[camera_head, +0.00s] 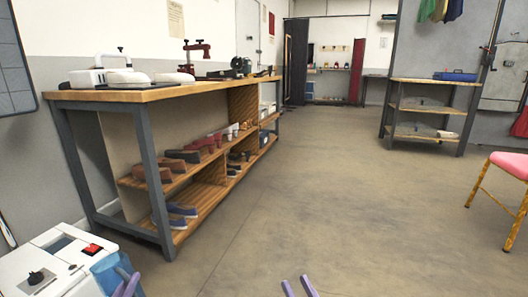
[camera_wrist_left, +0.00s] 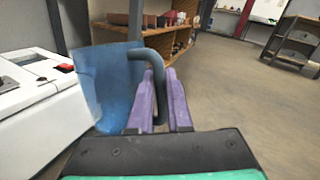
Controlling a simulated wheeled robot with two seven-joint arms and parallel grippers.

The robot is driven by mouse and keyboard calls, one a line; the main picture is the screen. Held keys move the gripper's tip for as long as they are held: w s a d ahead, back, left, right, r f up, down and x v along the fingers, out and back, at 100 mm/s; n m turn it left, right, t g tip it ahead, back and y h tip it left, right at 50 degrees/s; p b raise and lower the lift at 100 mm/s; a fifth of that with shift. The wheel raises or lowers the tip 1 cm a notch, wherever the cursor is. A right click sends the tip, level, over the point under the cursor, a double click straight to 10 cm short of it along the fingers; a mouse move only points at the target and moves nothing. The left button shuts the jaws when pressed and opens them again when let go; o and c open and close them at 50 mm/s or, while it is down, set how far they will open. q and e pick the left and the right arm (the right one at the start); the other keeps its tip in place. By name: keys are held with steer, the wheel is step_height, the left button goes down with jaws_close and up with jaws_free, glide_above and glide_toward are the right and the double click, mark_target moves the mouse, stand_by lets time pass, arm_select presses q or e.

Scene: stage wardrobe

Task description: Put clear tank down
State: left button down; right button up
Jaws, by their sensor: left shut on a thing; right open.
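The clear tank is a bluish see-through container (camera_wrist_left: 108,85) with a dark curved handle (camera_wrist_left: 140,54). My left gripper (camera_wrist_left: 164,88) has its purple fingers shut around the handle. In the head view the tank (camera_head: 106,275) shows at the lower left, partly cut off by the bottom edge, with my left gripper (camera_head: 127,286) on its handle. The tank is right beside a white machine; I cannot tell whether they touch. My right gripper (camera_head: 300,287) is open and empty at the bottom middle of the head view.
The white machine (camera_head: 45,262) has a red switch and a black knob. A wooden workbench (camera_head: 150,94) with shoes on its shelves runs along the left wall. The middle floor is clear.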

arm_select(q)
steer(key=shift+s+d+f+m+h, duration=0.4)
steer(key=shift+s+d+f, duration=1.15)
steer(key=shift+s+d, duration=2.35)
steer(key=shift+s+d+f+m+h, duration=0.2)
steer(key=shift+s+d+f+h, duration=0.85)
steer(key=shift+s+d, duration=2.8)
arm_select(e)
steer(key=s+d+f+g+h+p, duration=0.55)
steer(key=f+g+p, duration=0.45)
steer(key=p, duration=1.5)
arm_select(q)
step_height(320, 180, up, 44)
steer(key=w+d+y+p, duration=0.1)
steer(key=w+d+p, duration=0.1)
steer(key=p, duration=1.8)
arm_select(e)
steer(key=s+d+g+h, duration=0.1)
steer(key=s+d+g, duration=0.3)
steer(key=s, duration=1)
steer(key=s+d+g+h, duration=0.2)
steer(key=s+d+g, duration=0.2)
steer(key=s+d, duration=0.5)
steer(key=s, duration=0.5)
steer(key=shift+s+g, duration=0.3)
